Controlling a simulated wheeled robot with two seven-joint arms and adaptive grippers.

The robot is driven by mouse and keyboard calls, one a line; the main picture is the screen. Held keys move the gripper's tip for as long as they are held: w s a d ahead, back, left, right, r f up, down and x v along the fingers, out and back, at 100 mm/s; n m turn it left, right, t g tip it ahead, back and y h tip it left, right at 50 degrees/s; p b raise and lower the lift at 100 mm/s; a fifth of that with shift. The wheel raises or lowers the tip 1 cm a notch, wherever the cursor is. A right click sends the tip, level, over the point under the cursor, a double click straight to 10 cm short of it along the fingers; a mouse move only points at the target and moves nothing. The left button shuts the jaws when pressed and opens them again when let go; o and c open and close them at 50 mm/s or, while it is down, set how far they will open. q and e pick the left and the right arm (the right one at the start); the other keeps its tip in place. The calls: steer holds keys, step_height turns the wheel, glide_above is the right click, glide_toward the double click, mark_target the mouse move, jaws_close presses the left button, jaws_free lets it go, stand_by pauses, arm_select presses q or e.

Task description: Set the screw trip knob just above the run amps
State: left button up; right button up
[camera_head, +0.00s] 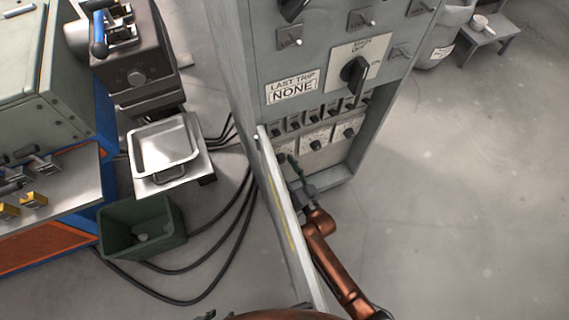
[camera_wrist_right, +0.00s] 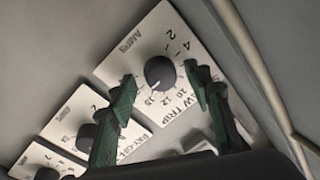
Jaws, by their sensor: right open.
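The screw trip knob (camera_wrist_right: 160,72) is a dark round dial on a white plate (camera_wrist_right: 122,62) marked "AMPS" and "TRIP", with numbers around it. A small pale mark shows on the knob's lower edge, seemingly towards the 15; its exact setting is hard to read. My right gripper (camera_wrist_right: 159,76) is open, with its green fingers on either side of the knob; I cannot tell if they touch it. In the head view my right gripper (camera_head: 292,165) reaches in at the cabinet's lower panel. Only a sliver of my left gripper (camera_head: 209,315) shows at the bottom edge. No run amps reading is legible.
Two more dials (camera_wrist_right: 87,136) (camera_wrist_right: 47,173) sit left of the knob in the wrist view. The cabinet's open door (camera_head: 281,215) stands beside my right arm. A large switch (camera_head: 354,70) and the "NONE" label (camera_head: 292,91) are above.

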steer(key=shift+s+d+f, duration=0.1)
steer(key=shift+s+d, duration=0.15)
steer(key=shift+s, duration=0.2)
steer(key=v, duration=1.1)
